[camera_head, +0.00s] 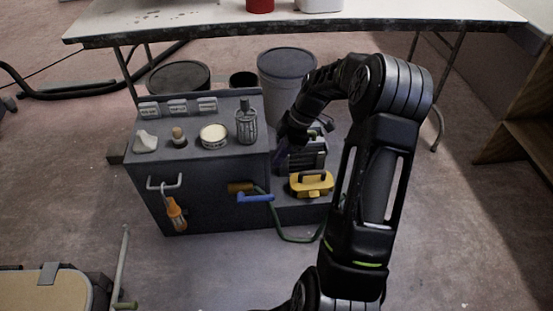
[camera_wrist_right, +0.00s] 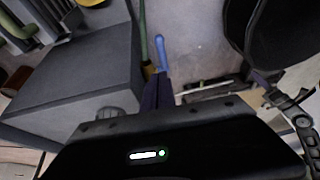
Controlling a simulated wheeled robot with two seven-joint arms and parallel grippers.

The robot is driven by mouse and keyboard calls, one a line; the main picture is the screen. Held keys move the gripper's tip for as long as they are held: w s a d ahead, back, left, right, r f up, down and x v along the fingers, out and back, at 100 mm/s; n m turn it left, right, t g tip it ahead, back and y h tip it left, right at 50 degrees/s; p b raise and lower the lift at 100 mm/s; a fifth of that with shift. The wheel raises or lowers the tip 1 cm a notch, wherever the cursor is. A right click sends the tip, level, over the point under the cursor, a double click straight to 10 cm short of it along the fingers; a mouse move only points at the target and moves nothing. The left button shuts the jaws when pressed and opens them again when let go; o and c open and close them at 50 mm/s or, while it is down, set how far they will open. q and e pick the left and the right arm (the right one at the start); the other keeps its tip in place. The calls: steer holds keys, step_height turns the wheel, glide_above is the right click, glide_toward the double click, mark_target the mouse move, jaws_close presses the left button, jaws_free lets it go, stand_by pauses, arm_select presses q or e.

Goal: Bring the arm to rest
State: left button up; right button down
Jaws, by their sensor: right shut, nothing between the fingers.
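My right arm reaches up from the bottom of the head view, bends at the top and comes down to the left. Its gripper (camera_head: 281,158) is partly lost against the dark things behind it, beside the right side of the grey cabinet (camera_head: 215,195). In the right wrist view the narrow purple-grey fingers (camera_wrist_right: 157,93) lie together with nothing between them. They show in front of the floor, close to a blue handle (camera_wrist_right: 162,55) and a green hose (camera_wrist_right: 143,30) in the picture. My left gripper is not in view.
On the cabinet stand a round tin (camera_head: 214,136), a dark bottle (camera_head: 246,122) and smaller pieces. An orange-handled tool (camera_head: 175,214) hangs on its front. A yellow case (camera_head: 311,184) sits on the low step at right. Bins and a white table (camera_head: 200,22) stand behind.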

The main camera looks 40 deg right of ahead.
stand_by(0.4)
